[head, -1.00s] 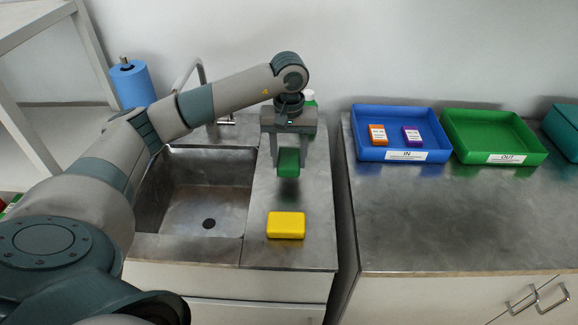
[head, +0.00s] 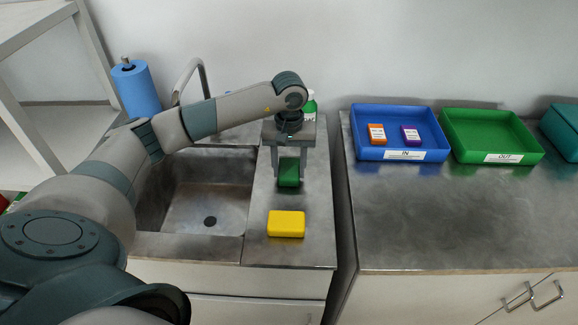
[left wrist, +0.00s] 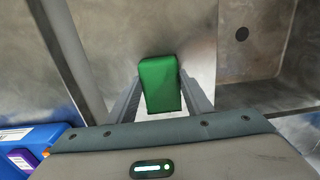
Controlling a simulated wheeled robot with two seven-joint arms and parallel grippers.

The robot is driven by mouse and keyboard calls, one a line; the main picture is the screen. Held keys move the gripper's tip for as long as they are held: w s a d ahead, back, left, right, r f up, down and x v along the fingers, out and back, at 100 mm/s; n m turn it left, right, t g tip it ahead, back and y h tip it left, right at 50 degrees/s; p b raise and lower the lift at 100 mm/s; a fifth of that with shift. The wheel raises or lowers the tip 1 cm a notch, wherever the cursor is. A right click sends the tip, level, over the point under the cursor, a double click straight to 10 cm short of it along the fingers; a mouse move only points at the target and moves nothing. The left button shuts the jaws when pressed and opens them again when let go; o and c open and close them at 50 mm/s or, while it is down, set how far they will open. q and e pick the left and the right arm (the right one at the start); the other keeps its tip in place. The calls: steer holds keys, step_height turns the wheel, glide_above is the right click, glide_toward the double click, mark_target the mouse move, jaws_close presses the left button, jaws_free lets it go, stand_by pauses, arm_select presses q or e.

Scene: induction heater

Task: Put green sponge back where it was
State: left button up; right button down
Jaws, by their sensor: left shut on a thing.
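The green sponge (head: 289,173) is between the fingers of my left gripper (head: 289,180), which is shut on it. It is over the steel strip to the right of the sink, behind the yellow sponge (head: 286,224). In the left wrist view the green sponge (left wrist: 160,85) sits between both fingers. It appears at or just above the counter surface; I cannot tell whether it touches. The yellow sponge lies flat at the front of the strip, apart from the green one. My right gripper is not in view.
The sink (head: 210,195) is left of the gripper. A green bottle (head: 310,106) stands behind it. A blue paper roll (head: 136,88) is at the back left. A blue IN tray (head: 402,155) with two small boxes and a green OUT tray (head: 490,150) are on the right counter.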

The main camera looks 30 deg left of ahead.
arm_select(q)
steer(key=shift+f, duration=0.1)
steer(key=o, duration=1)
